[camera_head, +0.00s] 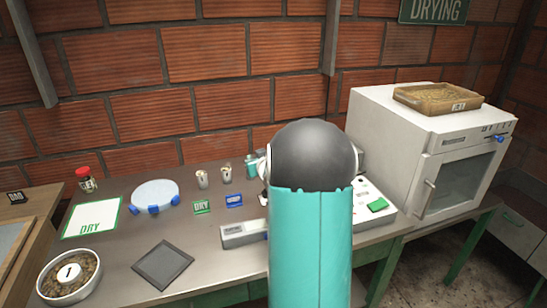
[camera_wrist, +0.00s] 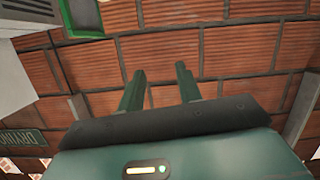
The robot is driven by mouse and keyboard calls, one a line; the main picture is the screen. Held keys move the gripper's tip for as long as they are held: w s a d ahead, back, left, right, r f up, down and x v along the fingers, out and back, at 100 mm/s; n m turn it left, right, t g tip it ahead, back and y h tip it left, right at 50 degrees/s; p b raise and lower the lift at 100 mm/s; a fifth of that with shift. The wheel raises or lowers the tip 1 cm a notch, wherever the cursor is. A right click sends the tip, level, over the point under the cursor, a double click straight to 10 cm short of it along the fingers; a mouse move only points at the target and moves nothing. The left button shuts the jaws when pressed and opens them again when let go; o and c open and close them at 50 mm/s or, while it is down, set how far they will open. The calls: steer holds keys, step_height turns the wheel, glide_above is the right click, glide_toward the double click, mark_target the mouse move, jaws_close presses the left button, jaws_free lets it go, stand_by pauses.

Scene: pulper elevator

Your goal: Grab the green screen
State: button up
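No object is clearly recognizable as the green screen. Green candidates in the head view are a green block (camera_head: 377,205) on the white device right of my arm, a small green DRY tag (camera_head: 202,207) mid-table, and a white DRY sheet with a green border (camera_head: 92,218) at left. A green-edged piece (camera_wrist: 84,20) is cut off at the top left of the wrist view; I cannot tell which thing it is. My gripper (camera_wrist: 160,83) has its two green fingers apart, with nothing between them. It is hidden behind my teal arm in the head view.
A white oven (camera_head: 413,153) with a brown tray (camera_head: 438,98) on top stands at right. A pale round dish with blue clips (camera_head: 155,194), a dark square plate (camera_head: 163,265), a bowl (camera_head: 69,277) and a red-capped jar (camera_head: 85,179) stand at left. A brick wall (camera_head: 212,52) closes the back.

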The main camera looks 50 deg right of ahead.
steer(key=s+d+f+m+t+h, duration=0.1)
steer(key=s+d+f, duration=0.35)
steer(key=d, duration=0.25)
steer(key=s+d+f+t+h, duration=0.1)
steer(key=s+d+f+t, duration=0.15)
steer(key=d+f, duration=0.35)
steer(key=d+f+x, duration=0.1)
steer(key=x, duration=1.2)
steer(key=shift+s+d+r+g, duration=0.15)
steer(key=shift+d+r+g, duration=0.2)
steer(key=shift+r+g, duration=0.1)
jaws_close()
